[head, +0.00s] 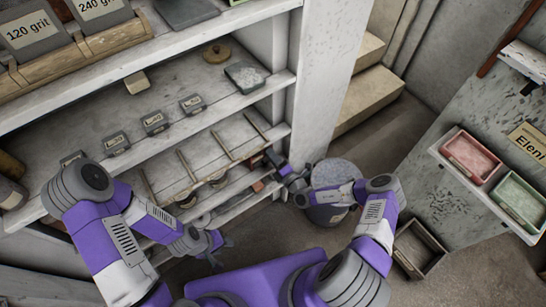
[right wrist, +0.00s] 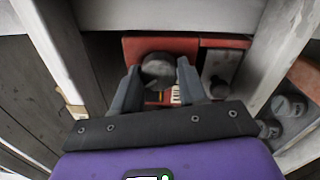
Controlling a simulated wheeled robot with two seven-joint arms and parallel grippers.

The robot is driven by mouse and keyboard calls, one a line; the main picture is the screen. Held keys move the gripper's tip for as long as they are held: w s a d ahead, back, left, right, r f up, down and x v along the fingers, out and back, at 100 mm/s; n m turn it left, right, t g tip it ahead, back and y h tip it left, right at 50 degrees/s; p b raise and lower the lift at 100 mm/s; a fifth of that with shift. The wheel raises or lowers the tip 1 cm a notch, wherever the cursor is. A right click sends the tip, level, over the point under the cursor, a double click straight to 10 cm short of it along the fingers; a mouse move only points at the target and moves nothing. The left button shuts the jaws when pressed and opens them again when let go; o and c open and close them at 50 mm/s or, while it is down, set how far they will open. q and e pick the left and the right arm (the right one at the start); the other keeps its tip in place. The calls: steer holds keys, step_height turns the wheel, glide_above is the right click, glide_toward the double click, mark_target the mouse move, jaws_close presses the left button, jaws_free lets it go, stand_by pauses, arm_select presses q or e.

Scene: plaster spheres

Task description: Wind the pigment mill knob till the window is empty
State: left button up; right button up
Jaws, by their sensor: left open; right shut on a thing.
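The pigment mill is a red box (right wrist: 130,48) in the right wrist view, set back in a shelf bay. Its knob (right wrist: 158,68) is round and dark grey. My right gripper (right wrist: 157,80) is shut on the knob, one finger on each side. A small pale striped patch and a yellow patch show below the knob, partly hidden; I cannot tell which part is the window or what is in it. In the head view my right gripper (head: 280,168) reaches into the low shelf, and the mill is mostly hidden. My left gripper (head: 222,250) is open and empty in front of the shelves.
A second red-edged box with a dark front (right wrist: 222,70) stands right of the mill. Shelf uprights close in on both sides. Grey round pieces (right wrist: 285,108) lie at right. A grey bucket (head: 338,178) stands beside my right arm. An open crate (head: 420,248) lies on the floor.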

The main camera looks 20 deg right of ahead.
steer(key=shift+s+a+m+h+b, duration=0.1)
steer(key=shift+m+h+b, duration=0.25)
steer(key=shift+m, duration=4.95)
steer(key=o, duration=1.1)
steer(key=shift+c, duration=0.2)
steer(key=shift+r, duration=0.1)
steer(key=p+v, duration=0.1)
steer(key=v, duration=0.6)
steer(key=shift+s+p, duration=0.25)
steer(key=shift+p, duration=0.1)
